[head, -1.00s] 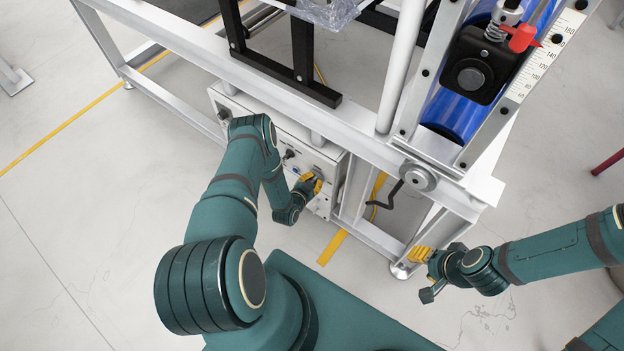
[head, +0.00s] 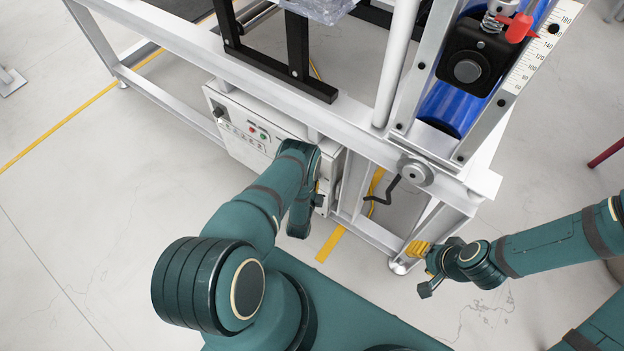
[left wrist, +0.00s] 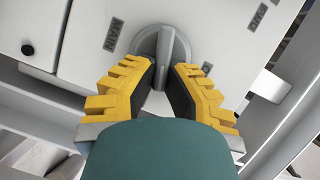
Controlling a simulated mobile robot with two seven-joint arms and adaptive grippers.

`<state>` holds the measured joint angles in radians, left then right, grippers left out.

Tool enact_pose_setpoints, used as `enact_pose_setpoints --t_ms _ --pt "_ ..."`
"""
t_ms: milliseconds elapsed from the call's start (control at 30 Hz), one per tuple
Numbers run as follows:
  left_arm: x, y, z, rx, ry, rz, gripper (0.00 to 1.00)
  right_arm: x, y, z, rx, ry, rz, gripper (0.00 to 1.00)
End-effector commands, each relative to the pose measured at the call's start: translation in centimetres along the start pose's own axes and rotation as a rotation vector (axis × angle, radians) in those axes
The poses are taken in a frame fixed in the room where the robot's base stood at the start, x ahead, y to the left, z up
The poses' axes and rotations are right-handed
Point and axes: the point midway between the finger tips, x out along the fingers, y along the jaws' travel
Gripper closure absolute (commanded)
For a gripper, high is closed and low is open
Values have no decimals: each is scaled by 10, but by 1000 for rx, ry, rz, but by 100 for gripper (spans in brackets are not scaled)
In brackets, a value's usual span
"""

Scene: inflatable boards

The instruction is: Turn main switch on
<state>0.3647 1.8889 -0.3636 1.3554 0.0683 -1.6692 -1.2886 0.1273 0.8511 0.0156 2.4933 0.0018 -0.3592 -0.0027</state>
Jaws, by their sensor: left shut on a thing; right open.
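The main switch (left wrist: 166,55) is a grey round rotary knob with a raised grip bar, beside a "MAIN" label (left wrist: 113,35) on a white panel. In the left wrist view the bar stands nearly upright. My left gripper (left wrist: 163,78) has its yellow, dark-padded fingers on both sides of the bar and is shut on it. In the head view my left arm hides the switch and most of that gripper. My right gripper (head: 420,252) is open and empty, low beside the frame's front foot.
The control box (head: 243,133) hangs under a white metal frame (head: 350,132), with red and green buttons and a black knob on its front. A black crank handle (head: 385,192) is to its right. A blue cylinder (head: 450,107) stands above.

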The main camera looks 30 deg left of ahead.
Motion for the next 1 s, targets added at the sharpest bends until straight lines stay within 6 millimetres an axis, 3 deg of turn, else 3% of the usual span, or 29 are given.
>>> enact_pose_setpoints --t_ms 433,1000 --pt "2 4 0 234 3 -100 100 0 0 0 0 0 0 53" --pt "2 4 0 278 2 -119 100 0 0 0 0 0 0 53"
